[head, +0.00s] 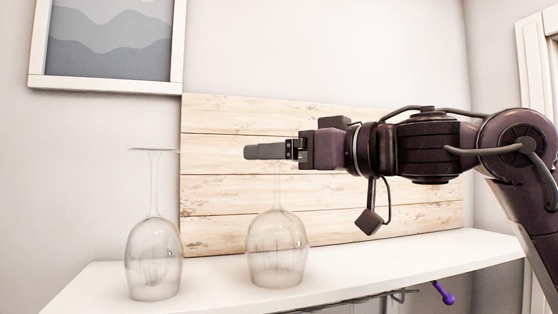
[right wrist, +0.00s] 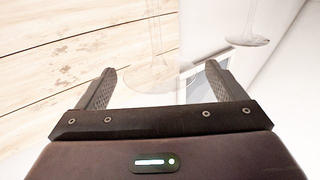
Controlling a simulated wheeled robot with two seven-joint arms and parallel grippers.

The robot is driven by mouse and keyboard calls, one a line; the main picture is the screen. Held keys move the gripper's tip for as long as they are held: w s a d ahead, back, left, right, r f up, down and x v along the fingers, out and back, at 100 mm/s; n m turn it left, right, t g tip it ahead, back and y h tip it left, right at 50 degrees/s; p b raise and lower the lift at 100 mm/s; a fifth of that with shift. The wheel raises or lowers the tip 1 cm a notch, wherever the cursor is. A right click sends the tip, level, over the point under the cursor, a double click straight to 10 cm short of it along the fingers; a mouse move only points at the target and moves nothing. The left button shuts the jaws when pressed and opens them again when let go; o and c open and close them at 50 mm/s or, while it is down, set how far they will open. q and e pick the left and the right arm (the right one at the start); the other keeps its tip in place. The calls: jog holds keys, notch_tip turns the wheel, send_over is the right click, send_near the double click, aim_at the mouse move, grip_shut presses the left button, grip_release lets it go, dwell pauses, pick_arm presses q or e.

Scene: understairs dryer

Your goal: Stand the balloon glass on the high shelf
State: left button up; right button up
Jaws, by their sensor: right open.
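Two clear stemmed glasses stand upside down on a white shelf in the head view. The rounder one, which looks like the balloon glass (head: 277,262), is on the right; a narrower glass (head: 152,265) is on the left. My right gripper (head: 256,152) is level at the top of the balloon glass's stem and hides its foot. In the right wrist view the gripper (right wrist: 160,70) is open, with the faint stem and foot of a glass (right wrist: 155,35) showing between and beyond its fingers; contact cannot be told. My left gripper is not in view.
The white shelf (head: 410,258) runs under both glasses, with free room to the right. A wood-plank panel (head: 220,215) stands behind them. A framed picture (head: 110,50) hangs at upper left. A purple-tipped item (head: 445,295) hangs under the shelf.

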jog(key=b+v, duration=0.5)
jog(key=v, duration=0.5)
jog(key=shift+s+d, duration=0.25)
jog(key=shift+d, duration=0.05)
jog(key=shift+f, duration=0.1)
